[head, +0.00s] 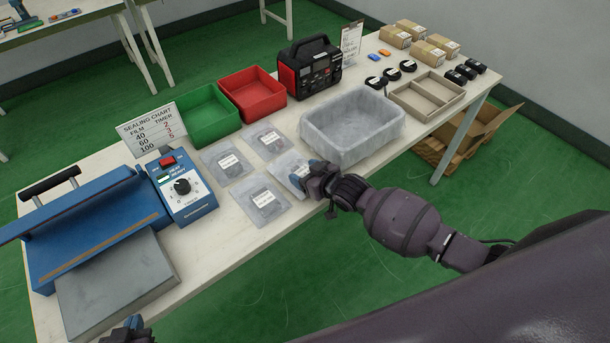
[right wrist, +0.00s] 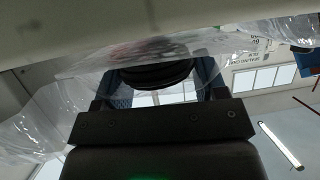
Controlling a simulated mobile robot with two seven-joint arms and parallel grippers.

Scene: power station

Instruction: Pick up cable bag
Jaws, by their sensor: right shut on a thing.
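Several clear labelled bags lie on the white table, at the back left (head: 225,161), back right (head: 266,140) and front left (head: 258,199). My right gripper (head: 312,183) is at the front right bag (head: 286,168), near the table's front edge. In the right wrist view its fingers (right wrist: 155,85) are shut on this bag's clear plastic (right wrist: 40,122), with a dark coiled thing between them. I cannot tell whether the bag is clear of the table. Only a bit of my left gripper (head: 132,333) shows at the bottom edge; its jaws are hidden.
A plastic-lined grey bin (head: 345,150) stands right of the bags. Behind are a green tray (head: 212,128), a red tray (head: 262,108) and a red-black power unit (head: 310,68). A blue heat sealer (head: 90,230) fills the left. A divided tray (head: 430,110) is at right.

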